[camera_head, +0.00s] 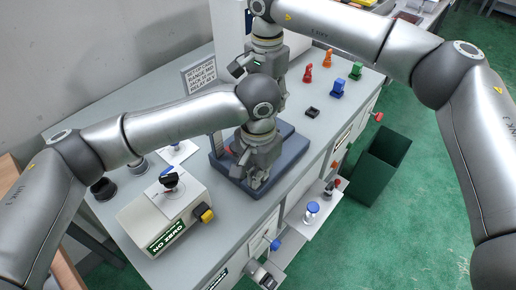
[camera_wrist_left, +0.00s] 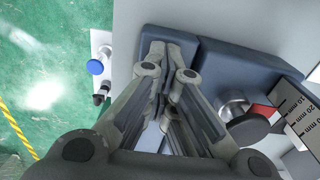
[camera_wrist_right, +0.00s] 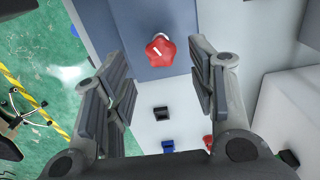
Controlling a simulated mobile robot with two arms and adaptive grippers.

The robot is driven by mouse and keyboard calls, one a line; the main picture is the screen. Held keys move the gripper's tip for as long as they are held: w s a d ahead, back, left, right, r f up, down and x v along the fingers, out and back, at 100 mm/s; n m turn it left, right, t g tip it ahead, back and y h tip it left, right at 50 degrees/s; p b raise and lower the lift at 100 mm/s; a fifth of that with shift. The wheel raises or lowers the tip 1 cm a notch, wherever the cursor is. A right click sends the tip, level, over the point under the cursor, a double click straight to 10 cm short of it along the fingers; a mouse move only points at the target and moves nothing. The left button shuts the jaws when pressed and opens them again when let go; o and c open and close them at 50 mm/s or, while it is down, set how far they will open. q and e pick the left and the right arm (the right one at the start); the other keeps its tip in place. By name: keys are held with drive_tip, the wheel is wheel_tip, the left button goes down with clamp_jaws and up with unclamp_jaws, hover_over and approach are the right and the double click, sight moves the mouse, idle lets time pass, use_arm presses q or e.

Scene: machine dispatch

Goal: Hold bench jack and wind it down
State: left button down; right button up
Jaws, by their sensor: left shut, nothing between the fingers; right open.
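The bench jack is a blue-grey block (camera_head: 297,150) on the grey bench, partly hidden by my left arm. In the left wrist view its top (camera_wrist_left: 245,65) shows beside a metal post (camera_wrist_left: 232,103), a red pointer (camera_wrist_left: 264,110) and a millimetre scale (camera_wrist_left: 296,112). My left gripper (camera_head: 249,175) is shut and empty over the jack's near part; whether it touches is unclear. My right gripper (camera_head: 262,72) is open behind the jack. In the right wrist view a red star knob (camera_wrist_right: 160,50) on the blue-grey block lies ahead, between the open fingers (camera_wrist_right: 160,85), not gripped.
A beige box (camera_head: 165,215) with a black knob and yellow button stands at the bench's near left. A printed sign (camera_head: 199,73) stands at the back. Small red, orange, blue and green pieces (camera_head: 337,88) sit at the right. A green bin (camera_head: 378,165) stands on the floor.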

drive_tip(key=shift+f, duration=2.2)
drive_tip(key=c, duration=0.9)
